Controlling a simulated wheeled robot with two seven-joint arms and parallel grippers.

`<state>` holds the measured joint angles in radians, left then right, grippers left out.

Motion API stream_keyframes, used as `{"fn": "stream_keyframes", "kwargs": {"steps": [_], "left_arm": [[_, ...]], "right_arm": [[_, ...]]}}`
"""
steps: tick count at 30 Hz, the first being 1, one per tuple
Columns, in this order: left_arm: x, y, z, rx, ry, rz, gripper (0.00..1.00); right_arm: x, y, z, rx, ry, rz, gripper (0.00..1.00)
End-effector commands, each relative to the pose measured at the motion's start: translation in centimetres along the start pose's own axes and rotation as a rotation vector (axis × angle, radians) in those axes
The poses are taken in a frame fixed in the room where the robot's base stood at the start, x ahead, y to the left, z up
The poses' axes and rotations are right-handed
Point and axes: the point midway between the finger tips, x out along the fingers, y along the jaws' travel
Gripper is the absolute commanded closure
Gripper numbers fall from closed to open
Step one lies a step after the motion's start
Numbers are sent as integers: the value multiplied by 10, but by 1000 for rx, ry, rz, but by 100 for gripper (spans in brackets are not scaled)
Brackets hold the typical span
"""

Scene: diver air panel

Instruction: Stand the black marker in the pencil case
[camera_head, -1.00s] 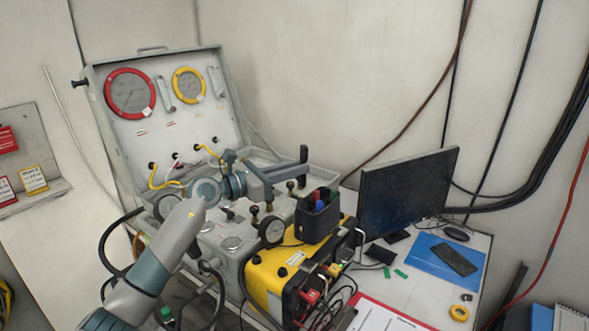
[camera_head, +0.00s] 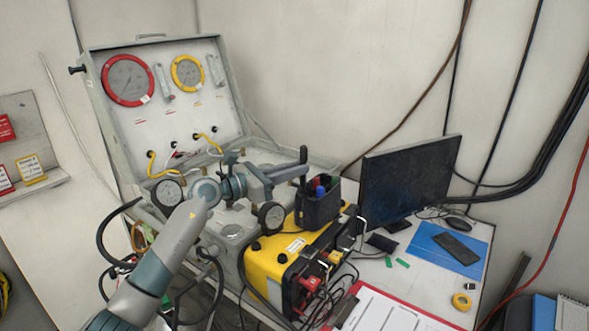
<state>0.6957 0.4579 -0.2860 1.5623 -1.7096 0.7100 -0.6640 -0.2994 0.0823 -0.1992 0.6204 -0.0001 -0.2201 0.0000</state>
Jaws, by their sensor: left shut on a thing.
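The black pencil case (camera_head: 317,211) is an open-topped holder standing on the yellow unit, with a blue marker (camera_head: 321,190) and a red one in it. My left gripper (camera_head: 301,170) comes in from the left and is shut on the black marker (camera_head: 304,154). The marker is upright, at the upper left of the case's opening in the picture. Its lower end is hidden by the gripper or the case, so I cannot tell whether it is inside the rim. My right gripper is not in view.
The yellow unit (camera_head: 268,263) carries the case. The grey air panel (camera_head: 231,232) with gauges and knobs lies under my left arm. A monitor (camera_head: 408,182) stands close to the right of the case. A clipboard (camera_head: 378,312) lies in front.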

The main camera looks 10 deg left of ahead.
Motion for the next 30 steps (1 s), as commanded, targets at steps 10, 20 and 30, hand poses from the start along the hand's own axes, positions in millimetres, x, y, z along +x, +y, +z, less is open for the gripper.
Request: {"fn": "stream_keyframes", "kwargs": {"steps": [10,20,30], "left_arm": [[0,0,-1,0,0,0,100],[0,0,-5,0,1,0,100],[-1,0,-8,0,0,0,100]], "right_arm": [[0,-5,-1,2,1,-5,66],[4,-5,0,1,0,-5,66],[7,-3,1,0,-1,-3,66]]}}
